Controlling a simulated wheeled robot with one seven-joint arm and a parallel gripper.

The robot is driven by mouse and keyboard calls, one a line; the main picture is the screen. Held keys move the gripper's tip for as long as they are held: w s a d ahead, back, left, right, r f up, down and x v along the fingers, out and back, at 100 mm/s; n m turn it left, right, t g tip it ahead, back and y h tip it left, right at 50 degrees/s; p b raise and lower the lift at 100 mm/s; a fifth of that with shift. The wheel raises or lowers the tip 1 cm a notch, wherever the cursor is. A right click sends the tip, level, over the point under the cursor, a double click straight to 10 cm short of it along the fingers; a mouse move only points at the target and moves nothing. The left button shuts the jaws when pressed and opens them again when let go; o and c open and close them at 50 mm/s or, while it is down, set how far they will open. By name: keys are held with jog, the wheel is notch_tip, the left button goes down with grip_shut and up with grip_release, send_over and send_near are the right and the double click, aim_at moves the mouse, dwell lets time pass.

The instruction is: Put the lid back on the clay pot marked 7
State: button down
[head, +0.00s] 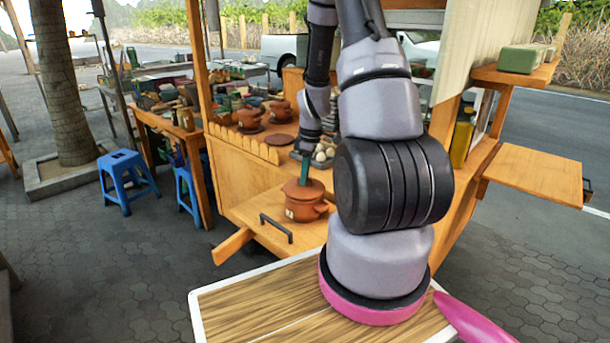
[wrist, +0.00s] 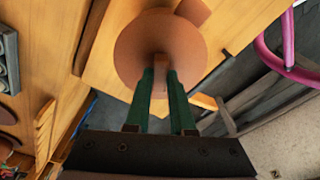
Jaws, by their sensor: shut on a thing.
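A reddish-brown clay pot (head: 305,211) stands on the wooden shelf at the front of the cart in the head view. It has a pale mark on its side, too small to read. A round clay lid (head: 297,189) is at the pot's mouth; I cannot tell whether it is fully seated or just above. My gripper (head: 304,181) points down over it. In the wrist view, the green fingers of my gripper (wrist: 160,74) are shut on the knob of the lid (wrist: 135,45). The lid hides most of the pot there; a brown part (wrist: 194,10) shows beyond its edge.
Other clay pots (head: 249,118) stand on the cart counter behind, near a flat brown disc (head: 280,140). A tray of pale round things (head: 322,155) lies close to my gripper. A dark handle (head: 276,228) is at the shelf's front. Blue stools (head: 125,176) stand at left.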

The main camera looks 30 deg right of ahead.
jog(key=shift+c, duration=1)
grip_release()
jog(key=shift+r, duration=3.5)
grip_shut()
